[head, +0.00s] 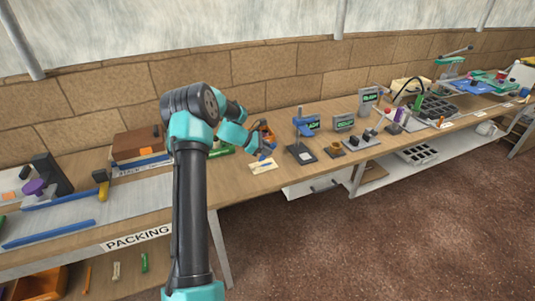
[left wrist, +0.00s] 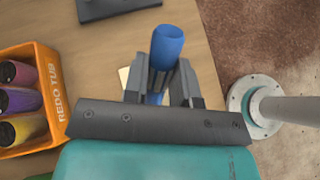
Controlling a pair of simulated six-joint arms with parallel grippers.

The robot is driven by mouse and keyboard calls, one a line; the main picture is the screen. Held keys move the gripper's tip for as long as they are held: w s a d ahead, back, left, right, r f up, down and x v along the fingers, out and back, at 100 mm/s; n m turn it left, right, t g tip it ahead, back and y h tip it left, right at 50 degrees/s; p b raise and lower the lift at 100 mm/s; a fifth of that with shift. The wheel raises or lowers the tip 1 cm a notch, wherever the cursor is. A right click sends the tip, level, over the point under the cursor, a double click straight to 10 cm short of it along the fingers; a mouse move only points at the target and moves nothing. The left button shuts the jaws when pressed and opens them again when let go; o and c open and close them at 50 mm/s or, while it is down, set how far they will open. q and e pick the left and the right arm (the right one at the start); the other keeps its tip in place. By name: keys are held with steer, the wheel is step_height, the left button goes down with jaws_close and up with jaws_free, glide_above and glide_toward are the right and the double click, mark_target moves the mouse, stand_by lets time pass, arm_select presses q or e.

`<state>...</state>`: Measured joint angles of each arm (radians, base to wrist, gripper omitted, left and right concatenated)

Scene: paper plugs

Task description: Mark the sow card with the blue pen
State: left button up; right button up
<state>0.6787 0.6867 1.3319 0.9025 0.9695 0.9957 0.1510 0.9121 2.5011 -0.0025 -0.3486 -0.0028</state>
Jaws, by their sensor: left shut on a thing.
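My left gripper (head: 262,153) is shut on the blue pen (left wrist: 167,46). In the left wrist view the pen stands between the two dark fingers (left wrist: 161,88), its blue end towards the camera. A small cream card (head: 264,167) lies on the bench just below the gripper in the head view. A pale corner of it shows beside the fingers in the left wrist view (left wrist: 124,76). The gripper hides most of the card there. I cannot read the card or tell whether the pen touches it. My right gripper is not in view.
The orange redo tub (left wrist: 52,112) with red, purple and yellow plugs stands close left of the gripper in the left wrist view. A dark flat scale (head: 301,153) is right of the card. The packing area (head: 130,200) lies left. A grey flanged post (left wrist: 285,107) shows at right.

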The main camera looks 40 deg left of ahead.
arm_select(q)
steer(key=shift+r, duration=2.65)
steer(key=shift+a, duration=0.1)
